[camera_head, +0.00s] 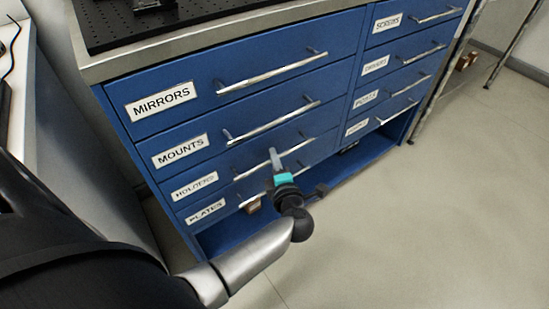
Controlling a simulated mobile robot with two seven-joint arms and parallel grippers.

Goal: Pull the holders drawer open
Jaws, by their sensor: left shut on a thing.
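The blue holders drawer (219,175) is third from the top in the left column of the cabinet, with a white "HOLDERS" label (194,187). Its front looks about flush with the drawers around it. Its silver bar handle (252,171) runs across the front, partly hidden by my left gripper. My left gripper (276,158), grey-tipped with a teal band, comes up from below and is shut on the holders handle. My right gripper is not in view.
The mirrors drawer (200,85) and mounts drawer (215,136) are above, the plates drawer (232,198) below; all look shut. More drawers stand at right. A perforated black board (200,14) lies on top. Grey floor (400,220) is open in front.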

